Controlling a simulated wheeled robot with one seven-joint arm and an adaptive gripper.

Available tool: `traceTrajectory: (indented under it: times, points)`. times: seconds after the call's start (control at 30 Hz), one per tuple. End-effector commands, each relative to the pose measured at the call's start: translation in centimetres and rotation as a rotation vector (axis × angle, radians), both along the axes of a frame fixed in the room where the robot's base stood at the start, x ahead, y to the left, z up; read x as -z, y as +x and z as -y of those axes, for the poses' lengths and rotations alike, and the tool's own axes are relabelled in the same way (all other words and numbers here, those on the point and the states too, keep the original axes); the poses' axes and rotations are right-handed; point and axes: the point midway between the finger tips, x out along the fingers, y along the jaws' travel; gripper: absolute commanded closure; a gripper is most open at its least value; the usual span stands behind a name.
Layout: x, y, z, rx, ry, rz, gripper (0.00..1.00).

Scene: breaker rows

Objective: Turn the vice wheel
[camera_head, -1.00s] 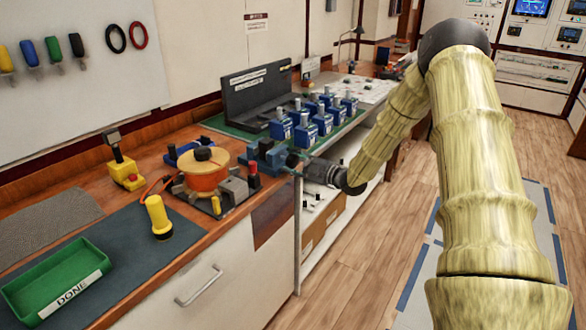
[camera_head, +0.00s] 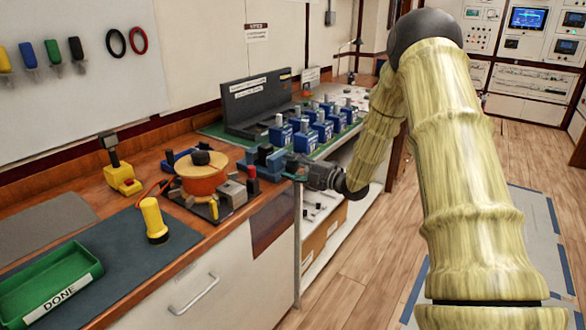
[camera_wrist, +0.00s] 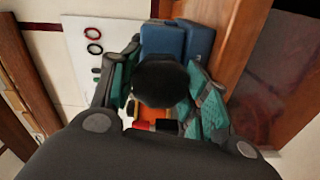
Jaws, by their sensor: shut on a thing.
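The blue vice (camera_head: 264,160) stands at the front edge of the wooden bench. Its blue jaws also show in the wrist view (camera_wrist: 163,41). The vice wheel (camera_wrist: 160,83) is a dark round disc in the middle of the wrist view. My gripper (camera_wrist: 163,92) has its teal-padded fingers on both sides of the wheel, shut on it. In the head view my gripper (camera_head: 297,174) is at the vice's right side, and the wheel is largely hidden there by the fingers.
An orange spool (camera_head: 203,175) stands left of the vice. Several blue breakers (camera_head: 306,138) stand behind it. A yellow torch (camera_head: 154,219), a yellow-based joystick (camera_head: 122,178) and a green DONE tray (camera_head: 50,283) are further left. The floor (camera_head: 350,285) in front is clear.

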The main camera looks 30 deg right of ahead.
Motion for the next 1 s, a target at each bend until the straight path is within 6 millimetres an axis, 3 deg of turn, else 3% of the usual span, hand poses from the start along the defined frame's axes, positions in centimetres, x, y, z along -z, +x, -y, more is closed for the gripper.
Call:
traceTrajectory:
  times: [0.17,0.2,0.3,0.73,1.0]
  points:
    - [0.1,0.0,0.0,-0.001,0.001,-0.001,0.77]
    - [0.1,0.0,0.0,-0.001,0.002,-0.001,0.48]
    - [0.1,0.0,0.0,0.000,0.001,-0.002,0.32]
    - [0.0,-0.5,0.3,0.001,0.001,-0.002,0.32]
    - [0.1,-4.3,1.8,0.001,0.002,-0.002,0.32]
